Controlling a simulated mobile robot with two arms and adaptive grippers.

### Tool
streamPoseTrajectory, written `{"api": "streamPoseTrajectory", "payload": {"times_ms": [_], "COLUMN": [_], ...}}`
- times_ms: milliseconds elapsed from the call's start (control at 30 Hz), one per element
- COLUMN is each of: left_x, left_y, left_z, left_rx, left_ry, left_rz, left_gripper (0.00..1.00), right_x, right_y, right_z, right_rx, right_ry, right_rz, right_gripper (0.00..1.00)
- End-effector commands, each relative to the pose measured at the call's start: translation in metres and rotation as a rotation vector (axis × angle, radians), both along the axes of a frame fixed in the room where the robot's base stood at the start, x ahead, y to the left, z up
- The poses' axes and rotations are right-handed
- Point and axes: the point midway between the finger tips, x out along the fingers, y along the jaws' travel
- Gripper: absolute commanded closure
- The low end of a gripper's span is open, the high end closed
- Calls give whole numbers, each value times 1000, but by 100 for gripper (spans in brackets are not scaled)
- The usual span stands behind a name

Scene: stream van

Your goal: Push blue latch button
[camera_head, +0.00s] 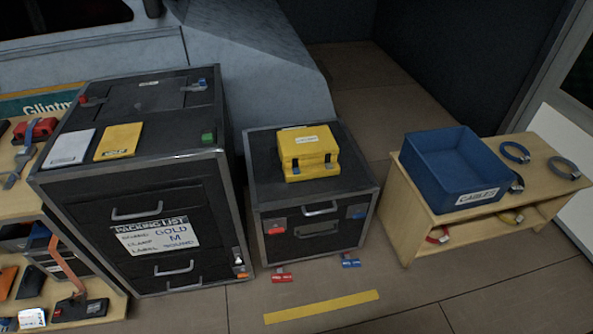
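A black case (318,196) with metal edges stands in the middle of the floor. I cannot tell which blue part is the button. Neither gripper is in view.
A yellow case (307,152) rests on the middle case. Red (282,278) and blue (350,263) tags lie on the floor before it, near a yellow strip (321,307). A wooden bench (400,205) holds a blue bin (425,183) at right. A cluttered shelf (110,309) stands left.

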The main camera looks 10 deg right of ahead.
Motion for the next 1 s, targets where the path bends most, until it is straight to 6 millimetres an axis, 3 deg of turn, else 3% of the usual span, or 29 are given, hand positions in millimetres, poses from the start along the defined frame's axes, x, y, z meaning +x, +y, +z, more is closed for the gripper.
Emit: {"api": "streamPoseTrajectory", "payload": {"times_ms": [33,267,1000], "left_x": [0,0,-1], "left_y": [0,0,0], "left_z": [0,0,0], "left_rx": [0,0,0], "left_ry": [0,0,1], "left_rz": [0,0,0], "left_gripper": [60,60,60], "right_x": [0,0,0], "right_y": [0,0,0], "right_z": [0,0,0], "right_rx": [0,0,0], "right_ry": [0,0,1], "right_rz": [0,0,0], "right_gripper": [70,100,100]}}
